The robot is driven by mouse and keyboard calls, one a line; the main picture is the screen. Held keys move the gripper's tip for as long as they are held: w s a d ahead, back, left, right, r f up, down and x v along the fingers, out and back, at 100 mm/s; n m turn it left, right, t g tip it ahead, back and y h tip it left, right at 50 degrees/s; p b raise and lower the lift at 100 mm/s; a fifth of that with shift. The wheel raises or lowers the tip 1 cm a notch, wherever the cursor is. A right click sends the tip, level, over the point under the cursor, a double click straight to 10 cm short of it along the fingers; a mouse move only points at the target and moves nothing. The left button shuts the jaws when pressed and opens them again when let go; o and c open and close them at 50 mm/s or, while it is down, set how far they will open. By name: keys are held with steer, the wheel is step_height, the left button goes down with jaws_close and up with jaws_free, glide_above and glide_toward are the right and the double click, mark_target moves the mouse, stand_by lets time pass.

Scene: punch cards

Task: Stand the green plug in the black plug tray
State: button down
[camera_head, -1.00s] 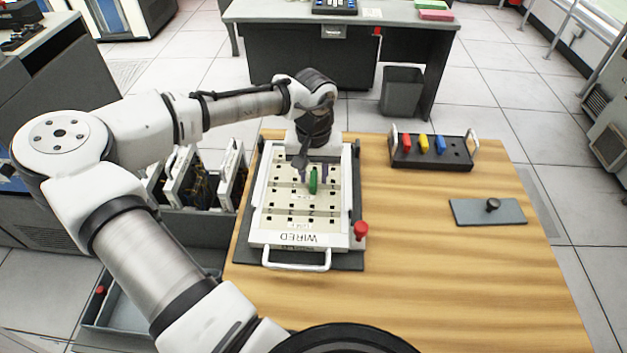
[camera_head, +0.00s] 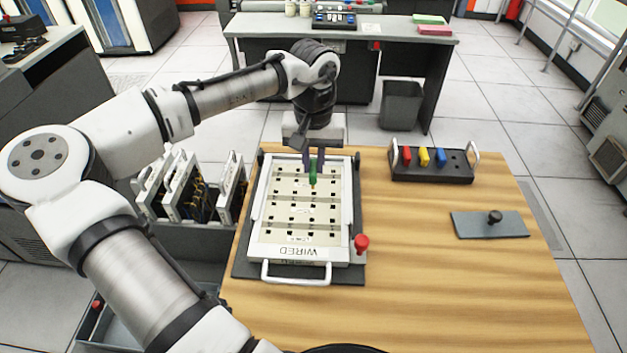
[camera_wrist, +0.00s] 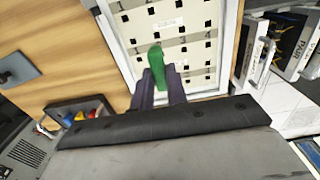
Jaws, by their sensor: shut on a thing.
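The green plug (camera_head: 313,168) is held between the fingers of my gripper (camera_head: 314,160), above the far part of the white plugboard marked WIRED. In the wrist view the green plug (camera_wrist: 157,67) sits between the two dark fingertips (camera_wrist: 161,85), its end pointing away from the wrist. The black plug tray (camera_head: 432,178) stands at the back right of the table and holds a red plug (camera_head: 407,156), a yellow plug (camera_head: 424,157) and a blue plug (camera_head: 441,158). Empty holes show at its right end. The tray also shows in the wrist view (camera_wrist: 62,110).
The plugboard (camera_head: 258,222) has rows of square holes and a front handle. A red knob (camera_head: 361,243) stands at its right side. A grey plate with a black knob (camera_head: 470,226) lies at the right. Upright panels (camera_head: 180,185) stand left of the table (camera_head: 430,290). Bare wood separates board and tray.

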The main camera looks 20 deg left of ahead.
step_height(320, 180, up, 12)
steer(key=r+b, duration=0.1)
step_height(320, 180, up, 5)
steer(key=p, duration=0.5)
glide_above(314, 165)
steer(key=shift+f, duration=0.1)
stand_by(0.4)
